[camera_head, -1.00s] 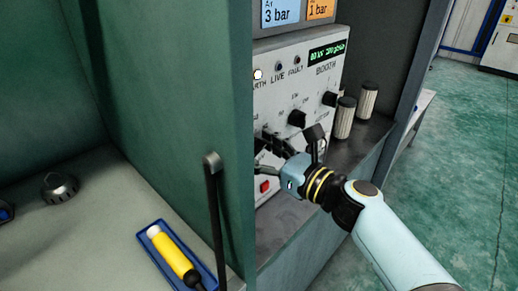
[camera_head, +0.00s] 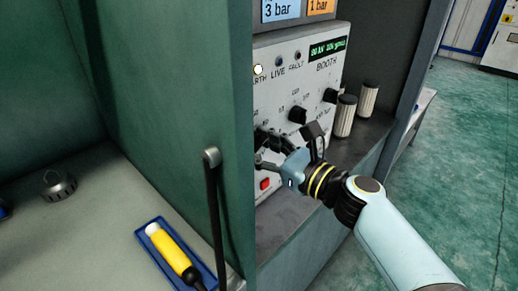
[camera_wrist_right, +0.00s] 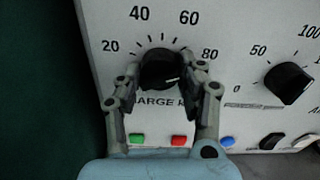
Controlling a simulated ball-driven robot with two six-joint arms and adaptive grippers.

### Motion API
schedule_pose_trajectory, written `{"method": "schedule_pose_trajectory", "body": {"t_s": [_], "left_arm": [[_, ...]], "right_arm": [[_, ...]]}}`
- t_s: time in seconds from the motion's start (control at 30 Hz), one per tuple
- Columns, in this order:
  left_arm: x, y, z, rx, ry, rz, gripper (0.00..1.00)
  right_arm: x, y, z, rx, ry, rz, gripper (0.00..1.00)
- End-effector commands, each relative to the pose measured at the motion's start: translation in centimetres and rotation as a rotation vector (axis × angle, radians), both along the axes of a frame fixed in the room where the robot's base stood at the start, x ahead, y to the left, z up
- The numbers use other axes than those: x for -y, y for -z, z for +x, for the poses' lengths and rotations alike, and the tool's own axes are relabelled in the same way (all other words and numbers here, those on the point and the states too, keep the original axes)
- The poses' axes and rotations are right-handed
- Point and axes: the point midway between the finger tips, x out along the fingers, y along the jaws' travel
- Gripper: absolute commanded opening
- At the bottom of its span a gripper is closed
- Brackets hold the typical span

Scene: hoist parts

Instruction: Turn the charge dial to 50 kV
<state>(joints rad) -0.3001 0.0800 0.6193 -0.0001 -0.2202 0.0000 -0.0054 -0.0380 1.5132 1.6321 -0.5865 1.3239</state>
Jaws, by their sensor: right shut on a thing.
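The charge dial (camera_wrist_right: 158,66) is a round black knob on the white control panel (camera_wrist_right: 235,30). Its scale shows 20, 40, 60 and 80, and a short white mark on the knob lies toward the right, slightly low, on the 80 side. My right gripper (camera_wrist_right: 161,82) is shut on the knob, one finger on each side. The green display (camera_head: 328,48) appears to read about 80 kV, in small text. My left gripper is in neither view.
Another black knob (camera_wrist_right: 288,82) is right of the dial. Green (camera_wrist_right: 137,139), red (camera_wrist_right: 179,140) and blue (camera_wrist_right: 227,141) buttons sit below. Two ribbed cylinders (camera_head: 344,116) stand beside the panel. A green wall (camera_head: 205,110) stands left of it; a yellow-handled tool lies in a blue tray (camera_head: 150,250).

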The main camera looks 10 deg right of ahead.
Motion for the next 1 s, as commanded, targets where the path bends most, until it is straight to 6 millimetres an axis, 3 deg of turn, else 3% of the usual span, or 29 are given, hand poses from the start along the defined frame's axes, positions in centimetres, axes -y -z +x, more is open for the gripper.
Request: {"method": "schedule_pose_trajectory", "body": {"t_s": [1.0], "left_arm": [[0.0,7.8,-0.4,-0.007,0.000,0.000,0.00]], "right_arm": [[0.1,0.3,0.1,0.501,-0.001,-0.757,0.07]]}}
